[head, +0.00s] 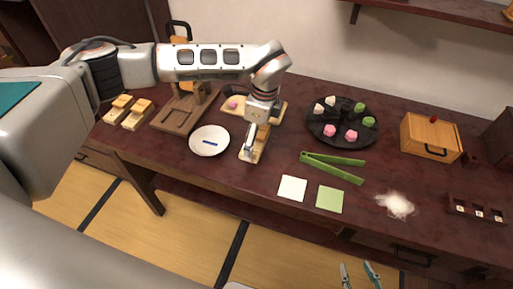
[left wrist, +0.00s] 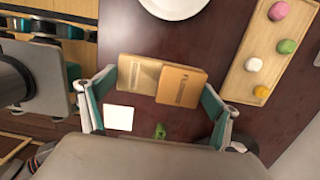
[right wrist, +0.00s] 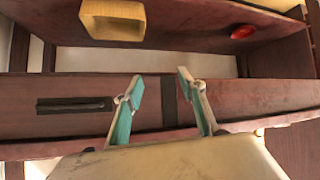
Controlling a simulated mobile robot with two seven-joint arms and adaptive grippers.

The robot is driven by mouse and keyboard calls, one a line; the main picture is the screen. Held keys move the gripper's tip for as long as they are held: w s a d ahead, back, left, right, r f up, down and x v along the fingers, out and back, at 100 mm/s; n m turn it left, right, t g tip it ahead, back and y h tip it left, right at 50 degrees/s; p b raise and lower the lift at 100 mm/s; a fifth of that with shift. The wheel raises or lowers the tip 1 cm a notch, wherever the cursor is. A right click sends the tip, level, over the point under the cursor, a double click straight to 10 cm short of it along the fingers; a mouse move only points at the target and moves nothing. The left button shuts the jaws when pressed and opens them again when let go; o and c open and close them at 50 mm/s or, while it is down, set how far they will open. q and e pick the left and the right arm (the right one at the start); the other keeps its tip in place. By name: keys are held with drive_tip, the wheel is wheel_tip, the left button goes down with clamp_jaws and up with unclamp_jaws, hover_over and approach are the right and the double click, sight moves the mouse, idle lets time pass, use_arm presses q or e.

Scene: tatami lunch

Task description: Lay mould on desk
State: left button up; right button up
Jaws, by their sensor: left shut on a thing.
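The mould, two pale wooden blocks side by side, is between the fingers of my left gripper (head: 257,134). It shows in the head view (head: 248,156) and close up in the left wrist view (left wrist: 180,88). My left gripper is shut on it, over the desk (head: 270,175), just right of a white plate (head: 209,141). I cannot tell whether the mould touches the desk. Similar wooden blocks (head: 137,116) stand at the desk's left end. My right gripper (right wrist: 161,82) is open and empty; in the head view it shows low, in front of the desk.
A wooden board (head: 238,101) with sweets lies behind the mould. A dark round tray (head: 343,136) with sweets, green tongs (head: 318,157), a white square (head: 292,188) and a green square (head: 330,199) lie to the right. A wooden box (head: 430,136) stands farther right.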

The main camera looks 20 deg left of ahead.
sight(256, 148)
use_arm(q)
drive_tip(key=shift+f, duration=0.45)
drive_tip(key=shift+d+f+b, duration=0.1)
drive_tip(key=shift+f+b, duration=0.2)
drive_tip(key=shift+f, duration=1.65)
drive_tip(key=shift+f, duration=0.1)
drive_tip(key=o, duration=1)
drive_tip(key=shift+f, duration=0.1)
drive_tip(key=shift+c, duration=0.2)
drive_tip(key=r, duration=0.4)
drive_tip(key=d+r, duration=0.1)
drive_tip(key=r, duration=0.3)
drive_tip(key=r+p, duration=0.1)
drive_tip(key=r, duration=0.3)
drive_tip(key=shift+d+r, duration=0.15)
drive_tip(key=shift+d, duration=0.05)
